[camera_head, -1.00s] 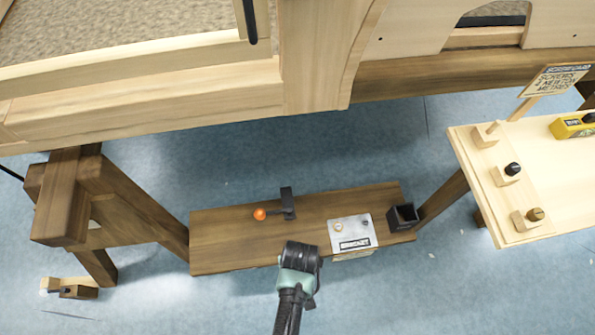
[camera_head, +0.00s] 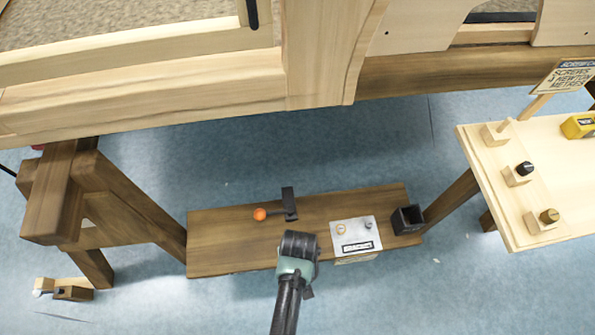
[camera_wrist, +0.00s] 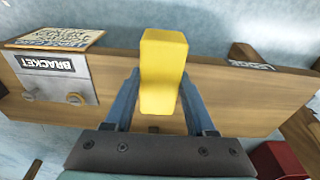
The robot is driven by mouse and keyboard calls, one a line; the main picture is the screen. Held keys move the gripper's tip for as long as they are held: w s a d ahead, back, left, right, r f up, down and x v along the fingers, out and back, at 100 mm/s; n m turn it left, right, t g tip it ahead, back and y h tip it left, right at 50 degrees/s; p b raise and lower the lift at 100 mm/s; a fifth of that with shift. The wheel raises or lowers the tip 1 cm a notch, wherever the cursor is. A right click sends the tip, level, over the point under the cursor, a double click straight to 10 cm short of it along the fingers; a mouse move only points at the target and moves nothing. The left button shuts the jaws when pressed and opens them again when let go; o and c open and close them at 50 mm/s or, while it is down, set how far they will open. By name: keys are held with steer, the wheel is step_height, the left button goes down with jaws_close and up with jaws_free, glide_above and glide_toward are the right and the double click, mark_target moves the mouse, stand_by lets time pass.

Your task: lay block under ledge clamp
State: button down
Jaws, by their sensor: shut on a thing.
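My gripper (camera_wrist: 160,100) is shut on a yellow block (camera_wrist: 163,72), which stands out between its blue fingers in the wrist view. In the head view my gripper (camera_head: 298,245) is over the front edge of the dark wooden ledge (camera_head: 225,240), and the block is hidden. A black clamp (camera_head: 289,203) with an orange knob (camera_head: 260,214) is on the ledge, just beyond my gripper and slightly left. The wrist view shows the ledge (camera_wrist: 225,95) behind the block. The clamp cannot be made out there. Whether the block touches the ledge cannot be told.
A grey box labelled BRACKET (camera_head: 354,235) and a black open bin (camera_head: 407,219) occupy the ledge's right end. The ledge's left part is clear. A trestle leg (camera_head: 130,205) stands left, a pale side table (camera_head: 540,180) right. A large wooden frame (camera_head: 150,95) overhangs behind.

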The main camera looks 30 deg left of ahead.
steer(key=shift+w+a+f+b, duration=0.1)
steer(key=shift+w+a+b, duration=0.4)
steer(key=shift+w, duration=0.4)
steer(key=shift+w+a+r+b, duration=0.1)
steer(key=shift+w+a+b, duration=0.25)
steer(key=shift+w+a, duration=0.5)
steer(key=shift+w+a+f+b, duration=0.1)
steer(key=shift+w+a+b, duration=0.35)
steer(key=shift+w, duration=0.55)
steer(key=shift+c, duration=0.8)
jaws_free()
step_height(320, 180, up, 25)
steer(key=s+d+p, duration=0.1)
steer(key=s+p, duration=0.1)
steer(key=p, duration=1)
steer(key=shift+s+d+p, duration=0.25)
steer(key=shift+d+p, duration=0.05)
steer(key=shift+p, duration=0.05)
